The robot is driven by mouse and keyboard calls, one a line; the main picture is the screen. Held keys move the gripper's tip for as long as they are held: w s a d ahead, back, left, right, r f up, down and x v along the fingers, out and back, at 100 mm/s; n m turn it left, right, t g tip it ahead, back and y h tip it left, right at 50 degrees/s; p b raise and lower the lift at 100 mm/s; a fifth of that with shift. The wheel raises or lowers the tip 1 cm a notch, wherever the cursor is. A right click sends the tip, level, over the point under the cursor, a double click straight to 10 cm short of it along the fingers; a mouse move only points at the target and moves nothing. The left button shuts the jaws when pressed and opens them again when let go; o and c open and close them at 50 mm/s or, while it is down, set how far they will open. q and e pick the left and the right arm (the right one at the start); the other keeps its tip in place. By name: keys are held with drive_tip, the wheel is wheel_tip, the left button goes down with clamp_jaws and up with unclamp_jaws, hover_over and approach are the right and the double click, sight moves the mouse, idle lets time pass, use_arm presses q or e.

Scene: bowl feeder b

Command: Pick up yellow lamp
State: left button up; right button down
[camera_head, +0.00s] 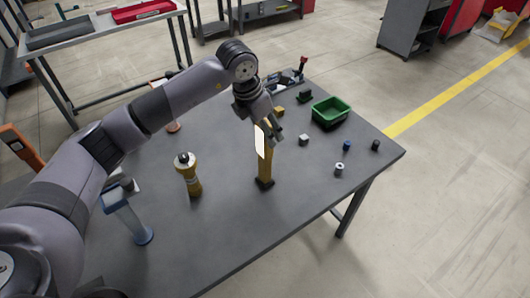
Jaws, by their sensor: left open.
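The yellow lamp (266,168) stands upright on the grey table, with a white panel on its side and a black foot. My left gripper (268,128) is open at the lamp's upper end, with its fingers pointing down. A finger shows just right of the lamp, and the gripper hides the lamp's top. I cannot tell whether the fingers touch it. My right gripper is not in view.
A yellow and black cylindrical tool (190,178) stands left of the lamp. A blue tool (130,218) stands nearer the left. A green bin (331,111) and several small parts lie to the right. The table (240,235) is bare in front of the lamp.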

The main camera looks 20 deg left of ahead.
sight(265, 156)
use_arm(q)
drive_tip(key=p+x, duration=0.2)
drive_tip(key=x, duration=0.2)
drive_tip(key=shift+d+f, duration=0.1)
drive_tip(key=shift+f, duration=0.4)
drive_tip(key=shift+c, duration=0.4)
clamp_jaws()
